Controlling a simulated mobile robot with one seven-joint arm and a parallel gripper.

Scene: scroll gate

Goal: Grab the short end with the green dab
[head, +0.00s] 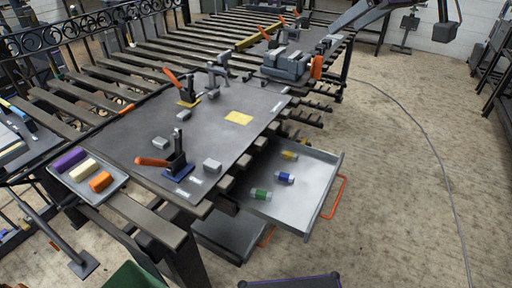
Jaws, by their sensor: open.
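The short piece with the green band (261,194) lies on its side in the open grey drawer (300,208), near the drawer's front left. It has pale metal ends. A similar short piece with a blue band (284,177) lies just behind it, and one with a yellow band (289,155) lies farther back. All three are apart.
The drawer has an orange handle (334,197) and sits below the dark worktable (225,150). A tray (112,182) holds purple, cream and orange pieces. Floor (400,190) to the right is clear except a cable.

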